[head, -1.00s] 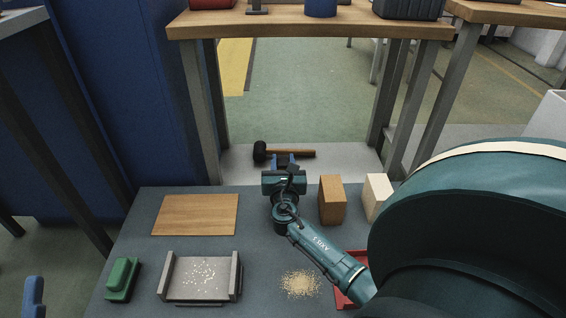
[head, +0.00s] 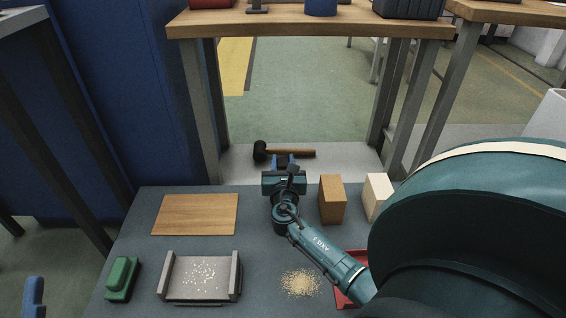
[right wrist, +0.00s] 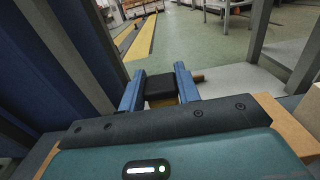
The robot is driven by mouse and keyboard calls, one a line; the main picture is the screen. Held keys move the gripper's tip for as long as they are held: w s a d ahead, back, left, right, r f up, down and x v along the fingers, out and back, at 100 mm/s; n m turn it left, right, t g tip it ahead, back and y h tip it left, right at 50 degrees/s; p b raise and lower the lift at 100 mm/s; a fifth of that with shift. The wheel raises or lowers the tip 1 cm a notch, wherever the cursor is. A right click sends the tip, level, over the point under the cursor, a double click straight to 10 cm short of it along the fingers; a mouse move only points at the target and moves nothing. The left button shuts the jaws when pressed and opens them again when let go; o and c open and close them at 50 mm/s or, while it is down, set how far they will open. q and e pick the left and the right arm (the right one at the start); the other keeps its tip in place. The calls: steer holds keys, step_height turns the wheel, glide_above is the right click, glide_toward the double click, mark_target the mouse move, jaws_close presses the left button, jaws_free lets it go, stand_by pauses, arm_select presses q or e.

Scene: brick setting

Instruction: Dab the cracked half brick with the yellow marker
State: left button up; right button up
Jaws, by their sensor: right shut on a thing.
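My right gripper (head: 282,161) is over the far edge of the grey-blue bench, its blue fingers pointing away from me. In the right wrist view its fingers (right wrist: 160,90) are closed around a dark-ended thing (right wrist: 160,88) with a yellowish strip under it. This looks like the yellow marker, but its tip is hidden. I cannot make out a cracked half brick. A brown block (head: 332,200) and a cream block (head: 377,196) stand right of the gripper. My right arm covers part of the bench. My left gripper is not seen.
A black-headed mallet (head: 260,151) lies just beyond the fingers. The bench holds a wooden board (head: 195,214), a grey channel-shaped tray (head: 235,275), a green block (head: 121,279), a sand-coloured pile (head: 300,283) and a partly hidden red tray (head: 342,293). Table legs (head: 202,110) stand beyond.

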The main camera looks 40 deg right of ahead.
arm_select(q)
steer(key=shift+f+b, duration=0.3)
arm_select(e)
steer(key=shift+f, duration=0.35)
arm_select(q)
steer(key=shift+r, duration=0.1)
arm_select(e)
steer(key=shift+f, duration=0.15)
stand_by(0.6)
